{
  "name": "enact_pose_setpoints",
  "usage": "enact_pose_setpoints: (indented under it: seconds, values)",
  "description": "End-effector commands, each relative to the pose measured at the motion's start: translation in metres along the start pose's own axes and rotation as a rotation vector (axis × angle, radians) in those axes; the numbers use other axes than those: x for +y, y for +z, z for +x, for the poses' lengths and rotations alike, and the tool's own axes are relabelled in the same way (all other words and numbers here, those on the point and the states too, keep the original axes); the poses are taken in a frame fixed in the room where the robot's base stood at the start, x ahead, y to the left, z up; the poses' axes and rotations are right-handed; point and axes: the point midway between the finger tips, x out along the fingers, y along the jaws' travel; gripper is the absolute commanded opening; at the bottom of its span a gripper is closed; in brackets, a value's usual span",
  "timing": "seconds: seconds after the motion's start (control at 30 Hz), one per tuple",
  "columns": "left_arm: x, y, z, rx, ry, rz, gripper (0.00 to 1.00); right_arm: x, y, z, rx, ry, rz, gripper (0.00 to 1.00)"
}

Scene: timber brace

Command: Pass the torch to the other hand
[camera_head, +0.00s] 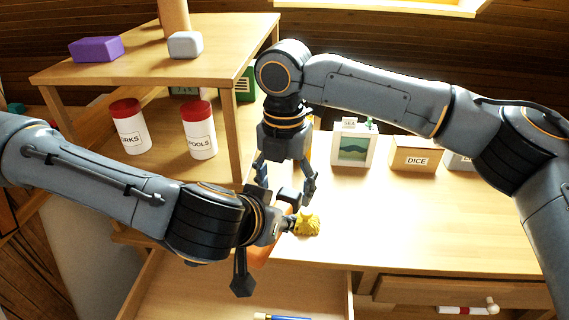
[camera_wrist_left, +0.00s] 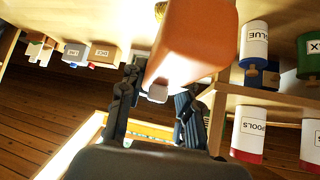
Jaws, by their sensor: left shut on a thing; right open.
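An orange body, apparently the torch (camera_head: 262,254), is gripped by my left gripper (camera_head: 268,248) above the front edge of the desk. It looms large in the left wrist view (camera_wrist_left: 200,42), between the fingers (camera_wrist_left: 158,100). Much of it is hidden by the left gripper in the head view. My right gripper (camera_head: 287,185) points down from above, its fingers spread open, close to the upper end of the torch. I cannot tell whether it touches the torch.
A yellow lumpy object (camera_head: 307,225) shows beside the left gripper. A picture box (camera_head: 354,150) and a DICE box (camera_head: 414,157) stand at the back of the desk. Red-lidded jars (camera_head: 199,132) stand beneath a raised shelf (camera_head: 130,68) at left. An open drawer (camera_head: 190,295) lies below.

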Motion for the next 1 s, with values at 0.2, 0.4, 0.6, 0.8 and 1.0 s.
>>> enact_pose_setpoints:
  seconds: [0.2,0.4,0.6,0.8,1.0]
  values:
    - [0.0,-0.001,0.0,0.001,0.0,0.0,0.0,0.0,0.0,0.021,0.0,0.0,0.0,0.7]
    - [0.0,-0.001,0.0,0.001,0.0,0.0,0.0,0.0,0.0,0.024,0.0,0.001,0.0,0.7]
    - [0.0,-0.001,0.0,0.001,0.0,0.0,0.0,0.0,0.0,0.024,0.0,0.001,0.0,0.58]
    - [0.001,-0.001,0.0,0.002,0.002,0.001,0.0,0.001,0.0,0.024,0.0,0.003,-0.001,0.17]
    - [0.002,-0.001,-0.001,0.004,0.006,0.003,0.58,0.002,-0.001,0.023,0.0,0.005,-0.002,0.06]
